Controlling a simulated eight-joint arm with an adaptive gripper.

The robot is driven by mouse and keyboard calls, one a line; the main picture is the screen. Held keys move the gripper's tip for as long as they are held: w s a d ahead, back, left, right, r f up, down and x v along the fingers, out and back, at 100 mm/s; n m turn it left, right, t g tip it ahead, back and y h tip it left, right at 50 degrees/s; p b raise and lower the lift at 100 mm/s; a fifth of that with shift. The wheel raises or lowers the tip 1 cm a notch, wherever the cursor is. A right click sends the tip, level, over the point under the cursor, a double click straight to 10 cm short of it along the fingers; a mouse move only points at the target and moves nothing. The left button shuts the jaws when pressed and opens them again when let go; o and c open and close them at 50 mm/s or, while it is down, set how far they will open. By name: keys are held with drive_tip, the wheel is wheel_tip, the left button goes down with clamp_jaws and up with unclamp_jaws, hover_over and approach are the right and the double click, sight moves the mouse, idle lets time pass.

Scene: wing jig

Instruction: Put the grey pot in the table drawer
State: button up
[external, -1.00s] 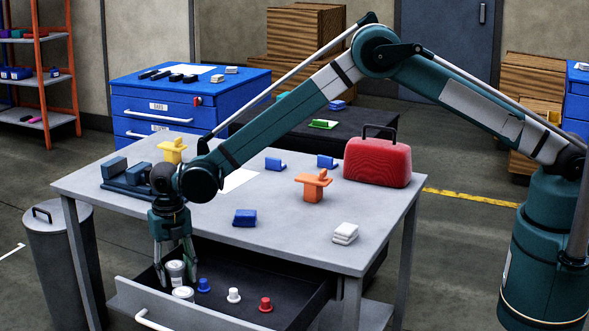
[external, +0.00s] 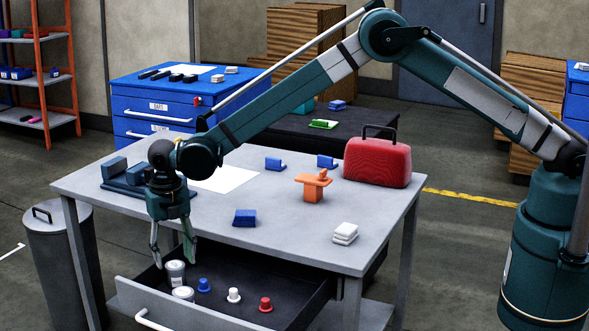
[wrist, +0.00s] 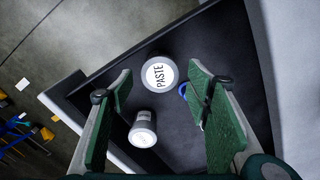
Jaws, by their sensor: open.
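The table drawer (external: 135,290) is pulled open below the grey tabletop (external: 300,235). Two grey pots are in it near its left end: one with a pale lid (external: 176,272) and another in front of it (external: 183,293). In the wrist view, one pot shows a white top lettered PASTE (wrist: 160,75). The other pot (wrist: 143,130) shows its labelled side and pale lid, and lies nearer the camera. My gripper (external: 172,255) hangs over the drawer, open, with its fingertips above the pots and nothing held. The wrist view also shows its fingers (wrist: 160,92) spread apart.
Blue (external: 203,285), white (external: 234,295) and red (external: 265,304) small pieces stand in the drawer. Blue blocks (external: 245,218), an orange piece (external: 312,187), a white stack (external: 345,233) and a red case (external: 377,162) are on the table. A bin (external: 60,260) stands at left.

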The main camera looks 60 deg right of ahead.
sight(176, 264)
drive_tip(key=shift+r, duration=3.05)
drive_tip(key=shift+r, duration=0.1)
drive_tip(key=s+d+r+m+t, duration=0.1)
drive_tip(key=s+d+r+m, duration=0.25)
drive_tip(key=d+r, duration=0.5)
drive_tip(key=s+d+r+m+t, duration=0.1)
drive_tip(key=s+d+r+m, duration=0.3)
drive_tip(key=r, duration=0.8)
drive_tip(key=s+d+r+m+t, duration=0.1)
drive_tip(key=s+d+r+m, duration=0.6)
drive_tip(key=s+d+r, duration=0.65)
drive_tip(key=s+d+r+m+t, duration=0.1)
drive_tip(key=s+d+r+m, duration=0.15)
drive_tip(key=s+d, duration=0.45)
drive_tip(key=s+d+r+m+t, duration=0.15)
drive_tip(key=s+m, duration=0.25)
drive_tip(key=s, duration=0.6)
drive_tip(key=s+d+f+m, duration=0.2)
drive_tip(key=s+m, duration=0.1)
drive_tip(key=s, duration=0.3)
drive_tip(key=s+d+f+m+t, duration=0.1)
drive_tip(key=s+d+f+m, duration=0.1)
drive_tip(key=s, duration=0.4)
drive_tip(key=s+d+f+m, duration=0.2)
drive_tip(key=s+d+m, duration=0.1)
drive_tip(key=s, duration=0.4)
drive_tip(key=shift+d+f+m+t, duration=0.15)
drive_tip(key=shift+d+m+t, duration=0.15)
drive_tip(key=shift+t, duration=0.05)
